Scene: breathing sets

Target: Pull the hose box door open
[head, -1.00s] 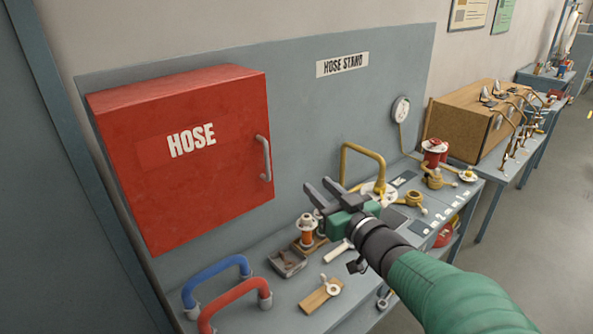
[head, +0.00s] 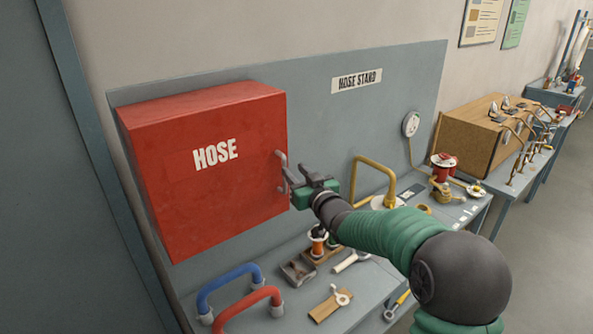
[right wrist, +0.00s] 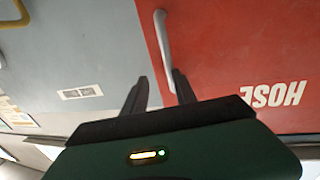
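The red hose box (head: 215,190) is mounted on the grey back panel, and its door, lettered HOSE, looks shut. A grey vertical bar handle (head: 281,170) is at the door's right edge. My right gripper (head: 287,178) is at the handle with its fingers apart. In the right wrist view, the handle (right wrist: 162,40) reaches down toward the gap between the two open fingertips (right wrist: 157,82), close to the right finger. I cannot tell whether the fingers touch it. My left gripper is not in view.
Below the box, the bench holds a blue handle (head: 230,285), a red handle (head: 248,306) and small fittings. A brass loop (head: 372,178) stands right of my gripper. A gauge (head: 411,124) hangs on the panel. Free floor lies at the far right.

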